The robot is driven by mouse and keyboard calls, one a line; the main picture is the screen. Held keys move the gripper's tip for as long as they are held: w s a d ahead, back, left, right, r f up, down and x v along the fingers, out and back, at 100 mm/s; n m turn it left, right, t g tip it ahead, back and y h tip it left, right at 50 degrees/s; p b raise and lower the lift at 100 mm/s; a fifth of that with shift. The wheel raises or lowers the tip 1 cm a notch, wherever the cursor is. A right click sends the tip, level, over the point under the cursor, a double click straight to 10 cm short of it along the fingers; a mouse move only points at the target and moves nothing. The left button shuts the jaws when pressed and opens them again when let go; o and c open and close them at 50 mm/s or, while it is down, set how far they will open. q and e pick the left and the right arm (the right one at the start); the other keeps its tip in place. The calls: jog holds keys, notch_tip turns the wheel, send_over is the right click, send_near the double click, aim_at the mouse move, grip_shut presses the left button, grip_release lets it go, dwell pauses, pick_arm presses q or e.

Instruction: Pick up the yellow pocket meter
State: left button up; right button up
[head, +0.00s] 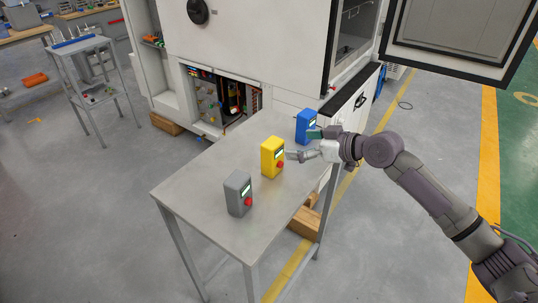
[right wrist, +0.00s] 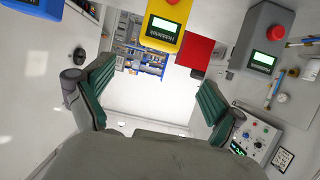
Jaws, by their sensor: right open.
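The yellow pocket meter (head: 268,157) stands upright on the grey table, between a grey meter and a blue meter. It has a small screen and a red button. In the right wrist view the yellow meter (right wrist: 152,32) shows at the top, beyond the space between my fingers. My right gripper (head: 306,146) is open and empty, just to the right of the yellow meter and close to the blue one. In the right wrist view my right gripper (right wrist: 156,82) has its two green-padded fingers spread apart. My left gripper is not in view.
The blue meter (head: 305,128) stands behind the yellow one, and the grey meter (head: 237,200) stands in front. The table (head: 195,190) is bare to the left. A white cabinet (head: 255,45) rises behind. A side cart (head: 85,48) stands at the far left.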

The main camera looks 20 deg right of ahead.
aim_at(273, 142)
jog(key=x, duration=0.4)
jog(key=shift+w+a+f+p, duration=0.1)
jog(key=shift+w+f+p, duration=0.05)
jog(key=shift+w+p, duration=0.2)
jog(key=shift+w+a+f, duration=0.15)
jog(key=shift+w+f, duration=0.05)
jog(key=shift+w, duration=0.1)
jog(key=p+x, duration=0.1)
jog(key=x, duration=0.3)
jog(key=shift+w+f, duration=0.15)
jog(key=shift+w, duration=0.1)
jog(key=shift+w+a+f, duration=0.15)
jog(key=shift+a, duration=0.05)
jog(key=shift+c, duration=0.5)
jog(key=c, duration=1.6)
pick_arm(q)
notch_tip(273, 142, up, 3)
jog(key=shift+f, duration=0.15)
pick_arm(e)
jog(key=shift+c, duration=0.2)
